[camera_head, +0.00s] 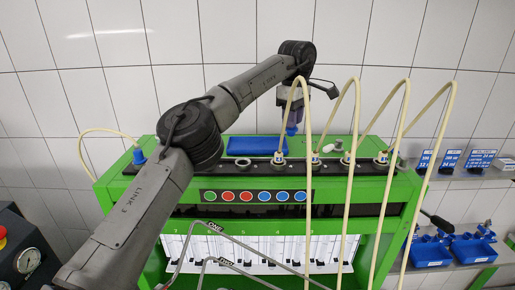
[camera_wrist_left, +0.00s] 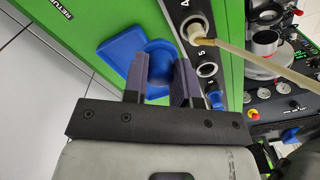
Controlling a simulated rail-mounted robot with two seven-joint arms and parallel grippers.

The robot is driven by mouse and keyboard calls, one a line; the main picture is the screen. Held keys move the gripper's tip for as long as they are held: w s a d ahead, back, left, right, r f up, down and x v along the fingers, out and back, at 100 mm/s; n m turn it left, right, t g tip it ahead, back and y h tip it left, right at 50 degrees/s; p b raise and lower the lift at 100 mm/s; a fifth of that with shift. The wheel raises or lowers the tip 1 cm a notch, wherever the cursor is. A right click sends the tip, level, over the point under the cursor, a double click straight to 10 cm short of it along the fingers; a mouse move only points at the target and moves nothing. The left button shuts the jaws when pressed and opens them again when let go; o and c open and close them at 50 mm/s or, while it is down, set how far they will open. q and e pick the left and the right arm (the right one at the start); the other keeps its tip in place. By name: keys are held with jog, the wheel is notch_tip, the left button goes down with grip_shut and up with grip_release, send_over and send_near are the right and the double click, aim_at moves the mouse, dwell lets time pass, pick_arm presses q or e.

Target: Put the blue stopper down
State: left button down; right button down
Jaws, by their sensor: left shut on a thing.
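My left gripper (camera_head: 291,130) reaches down over the back of the green testbench, just right of the blue tray (camera_head: 250,146). In the left wrist view its two fingers (camera_wrist_left: 160,80) are shut on the blue stopper (camera_wrist_left: 158,62), a round blue piece between the fingertips. The stopper overlaps the edge of the blue tray (camera_wrist_left: 112,50) in that view; I cannot tell whether it touches it. The stopper is mostly hidden by the fingers in the head view. My right gripper is not in view.
A black strip of numbered sockets (camera_head: 215,168) runs along the bench top in front of the tray. Several beige hoses (camera_head: 306,110) arch up from it, close to my left gripper. Blue bins (camera_head: 430,250) stand on a shelf at the right.

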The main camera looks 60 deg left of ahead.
pick_arm(q)
jog(key=s+a+f+n, duration=0.1)
jog(key=s+a+n, duration=0.1)
jog(key=a+n, duration=0.1)
jog(key=s+a+f+n, duration=0.2)
jog(key=a+n, duration=0.1)
jog(key=a, duration=0.3)
jog(key=s+a+f+n, duration=0.1)
jog(key=s+a+n, duration=0.1)
jog(key=a, duration=0.3)
jog(key=shift+a+f+n, duration=0.15)
jog(key=shift+a+n, duration=0.1)
jog(key=shift+n, duration=0.25)
jog(key=shift+f, duration=2.05)
jog(key=shift+f, duration=0.1)
jog(key=c, duration=0.9)
grip_release()
jog(key=shift+d+r, duration=0.1)
jog(key=shift+r, duration=2.75)
